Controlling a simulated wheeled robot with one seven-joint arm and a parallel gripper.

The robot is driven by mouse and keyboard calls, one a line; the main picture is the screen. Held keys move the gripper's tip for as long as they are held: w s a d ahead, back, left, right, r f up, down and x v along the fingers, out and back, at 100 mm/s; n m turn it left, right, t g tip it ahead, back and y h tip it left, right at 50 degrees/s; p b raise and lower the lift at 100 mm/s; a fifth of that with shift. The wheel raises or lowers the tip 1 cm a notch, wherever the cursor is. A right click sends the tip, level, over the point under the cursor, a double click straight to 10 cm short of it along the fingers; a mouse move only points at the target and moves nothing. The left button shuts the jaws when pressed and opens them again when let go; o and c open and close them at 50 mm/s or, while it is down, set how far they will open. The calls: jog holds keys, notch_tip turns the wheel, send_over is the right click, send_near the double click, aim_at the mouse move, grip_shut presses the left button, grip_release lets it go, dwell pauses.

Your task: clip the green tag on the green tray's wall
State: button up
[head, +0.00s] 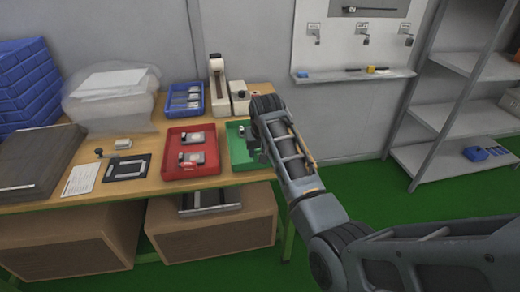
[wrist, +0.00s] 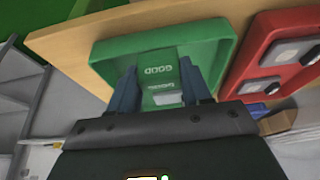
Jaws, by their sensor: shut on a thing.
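The green tray (head: 238,152) stands at the right end of the wooden table. Its left part shows in the head view; my arm covers the rest. In the wrist view the green tray (wrist: 113,51) lies just beyond my fingers. The green tag (wrist: 159,72), with white lettering and a pale label, sits between the two fingers of my gripper (wrist: 158,73), which is shut on it. The tag overlaps the tray in this view; I cannot tell whether it touches the wall. In the head view the tag and fingertips are hidden or too small to make out.
A red tray (head: 164,167) with devices stands close left of the green tray. A blue tray (head: 170,104) and white instruments (head: 217,85) stand behind. A black-framed device (head: 127,167) and a paper sheet (head: 81,179) lie further left. The wall is behind the table.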

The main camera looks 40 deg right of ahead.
jog(key=shift+s+a+f+p, duration=0.1)
jog(key=shift+s+a+p, duration=0.05)
jog(key=shift+p, duration=0.25)
dwell(0.5)
jog(key=shift+f+b, duration=0.3)
jog(key=shift+f, duration=0.35)
dwell(1.2)
jog(key=shift+r+p, duration=0.65)
jog(key=shift+p, duration=0.1)
dwell(0.5)
jog(key=shift+f+b, duration=0.3)
jog(key=shift+f, duration=0.4)
dwell(1.1)
jog(key=shift+r+p, duration=0.7)
jog(key=shift+p, duration=0.05)
dwell(0.6)
jog(key=shift+f, duration=0.2)
dwell(0.6)
